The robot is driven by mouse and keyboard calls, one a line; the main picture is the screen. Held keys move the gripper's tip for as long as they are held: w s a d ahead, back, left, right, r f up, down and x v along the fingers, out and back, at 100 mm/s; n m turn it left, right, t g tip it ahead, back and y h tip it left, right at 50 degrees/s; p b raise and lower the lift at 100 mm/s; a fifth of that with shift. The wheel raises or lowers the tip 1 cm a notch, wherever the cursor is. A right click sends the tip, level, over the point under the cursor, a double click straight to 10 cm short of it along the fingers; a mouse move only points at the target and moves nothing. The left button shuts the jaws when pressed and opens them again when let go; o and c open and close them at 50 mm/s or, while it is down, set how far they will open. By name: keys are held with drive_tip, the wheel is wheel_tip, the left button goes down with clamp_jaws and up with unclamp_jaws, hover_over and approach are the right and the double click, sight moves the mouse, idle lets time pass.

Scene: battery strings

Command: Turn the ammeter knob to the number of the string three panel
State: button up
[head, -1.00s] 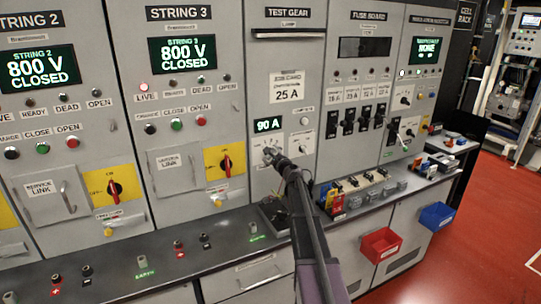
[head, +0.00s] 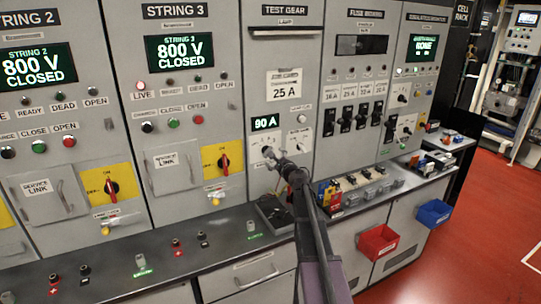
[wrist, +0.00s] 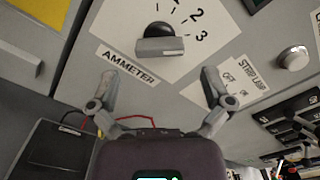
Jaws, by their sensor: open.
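The ammeter knob (wrist: 160,44) shows in the wrist view as a dark round hub with a grey bar lying across the picture. Its white dial plate (wrist: 187,22) has tick marks and the numbers 2 and 3 at the upper right. I cannot tell which mark the knob points to. The AMMETER label (wrist: 127,67) is below left of it. My gripper (wrist: 160,82) is open, its fingers apart on either side below the knob, not around it. In the head view my gripper (head: 275,162) is at the test gear dial. The string 3 panel (head: 177,51) reads 800 V CLOSED.
A display (head: 265,123) above the dial reads 90 A. A strip lamp switch plate (wrist: 228,84) and a round button (wrist: 293,58) are right of the knob. A bench ledge (head: 215,252) with small fittings runs below the panels. Red (head: 378,244) and blue (head: 434,213) bins hang from its front.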

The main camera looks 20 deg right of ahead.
drive_tip(key=s, duration=0.6)
drive_tip(key=shift+s, duration=0.15)
idle(0.4)
drive_tip(key=s+a+f+n+g+y, duration=0.2)
drive_tip(key=s+a+f+n+g, duration=0.1)
drive_tip(key=a+n, duration=0.3)
drive_tip(key=s+a+f+n+g+y, duration=0.2)
drive_tip(key=s+a+f+n, duration=0.15)
drive_tip(key=a, duration=0.55)
drive_tip(key=s+a+f+n+g+y, duration=0.2)
drive_tip(key=a+f+n+g, duration=0.1)
drive_tip(key=a+n, duration=0.35)
drive_tip(key=s+a+f+n+g+h, duration=0.2)
drive_tip(key=s+f+n+g, duration=0.1)
drive_tip(key=s, duration=0.4)
drive_tip(key=s+a+f+n+g+h, duration=0.2)
drive_tip(key=s+f+n+g, duration=0.1)
drive_tip(key=s, duration=0.3)
drive_tip(key=s+a+f+n+g+h, duration=0.2)
drive_tip(key=s+f+n+g, duration=0.1)
drive_tip(key=s, duration=0.4)
drive_tip(key=shift+s+n+g+h, duration=0.35)
drive_tip(key=shift+n+g, duration=0.15)
drive_tip(key=shift+n, duration=0.4)
drive_tip(key=shift+c, duration=0.2)
